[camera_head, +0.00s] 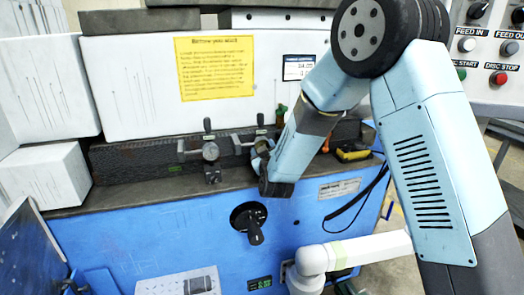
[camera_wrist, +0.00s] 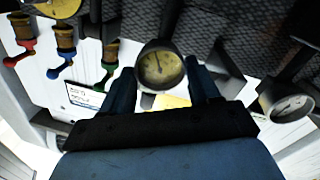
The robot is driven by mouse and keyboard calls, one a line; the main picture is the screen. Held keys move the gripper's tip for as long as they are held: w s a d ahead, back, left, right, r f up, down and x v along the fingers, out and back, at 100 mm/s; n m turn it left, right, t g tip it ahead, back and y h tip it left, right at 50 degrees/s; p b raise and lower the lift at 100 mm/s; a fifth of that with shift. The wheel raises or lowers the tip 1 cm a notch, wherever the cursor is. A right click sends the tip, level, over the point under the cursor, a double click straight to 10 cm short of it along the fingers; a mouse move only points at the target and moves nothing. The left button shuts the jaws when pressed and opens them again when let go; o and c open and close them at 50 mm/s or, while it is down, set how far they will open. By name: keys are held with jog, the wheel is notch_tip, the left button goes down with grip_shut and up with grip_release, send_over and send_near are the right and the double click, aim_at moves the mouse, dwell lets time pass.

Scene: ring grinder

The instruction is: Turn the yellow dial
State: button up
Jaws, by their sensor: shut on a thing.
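The yellow dial (camera_wrist: 160,70) is a round gauge with a yellowish face and a dark rim, at the upper middle of the wrist view. My gripper (camera_wrist: 161,76) has one finger on each side of it and is shut on its rim. In the head view my gripper (camera_head: 262,163) is at the machine's ledge, in front of the gauge mounts. The gripper and wrist hide most of the dial there.
A second, pale-faced dial (camera_wrist: 288,106) stands beside it; it also shows in the head view (camera_head: 210,151). Red, blue and green valve handles (camera_wrist: 66,52) hang nearby. A black knob (camera_head: 252,222) sticks out of the blue front panel below.

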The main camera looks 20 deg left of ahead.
jog(key=shift+s+a+n, duration=0.1)
jog(key=shift+s+n, duration=0.05)
jog(key=shift+n, duration=0.95)
jog(key=o, duration=0.8)
jog(key=shift+o, duration=1.4)
jog(key=v, duration=1.3)
jog(key=shift+s+d, duration=0.2)
jog(key=shift+s, duration=0.1)
